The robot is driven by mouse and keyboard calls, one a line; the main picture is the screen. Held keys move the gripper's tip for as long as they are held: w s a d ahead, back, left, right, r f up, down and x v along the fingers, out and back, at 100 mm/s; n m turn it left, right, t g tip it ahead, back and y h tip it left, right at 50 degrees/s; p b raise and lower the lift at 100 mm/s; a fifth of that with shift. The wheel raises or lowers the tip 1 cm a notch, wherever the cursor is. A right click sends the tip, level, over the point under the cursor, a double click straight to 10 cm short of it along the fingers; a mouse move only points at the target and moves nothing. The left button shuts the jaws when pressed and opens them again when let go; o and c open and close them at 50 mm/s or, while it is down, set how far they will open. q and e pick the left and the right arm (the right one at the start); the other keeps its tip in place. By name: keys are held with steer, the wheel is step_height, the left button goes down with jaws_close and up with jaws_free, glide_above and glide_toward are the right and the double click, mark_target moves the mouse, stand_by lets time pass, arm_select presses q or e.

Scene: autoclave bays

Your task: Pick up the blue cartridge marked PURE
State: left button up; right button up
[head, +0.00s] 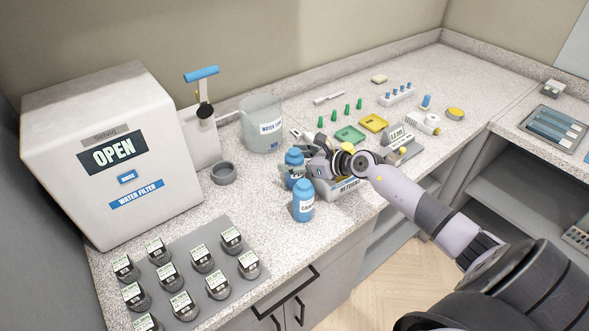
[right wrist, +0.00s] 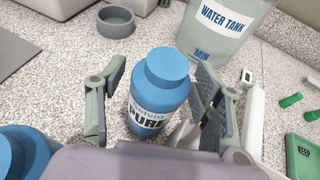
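The blue cartridge marked PURE (right wrist: 158,92) stands upright on the speckled counter in the right wrist view. It also shows in the head view (head: 294,157), partly hidden by my gripper. My right gripper (right wrist: 160,108) is open, with one finger on each side of the cartridge. A clear gap shows at the left finger; the right finger is closer, and I cannot tell if it touches. In the head view my right gripper (head: 297,162) reaches in from the right. My left gripper is not in view.
A second blue cartridge (head: 303,206) stands just in front. A water tank (head: 262,128) and grey bowl (head: 223,173) are behind and left. A labelled grey box (head: 343,191) sits beneath my right gripper. A white water filter machine (head: 125,150) fills the left.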

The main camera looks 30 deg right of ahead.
steer(key=c, duration=1.2)
steer(key=shift+r, duration=0.2)
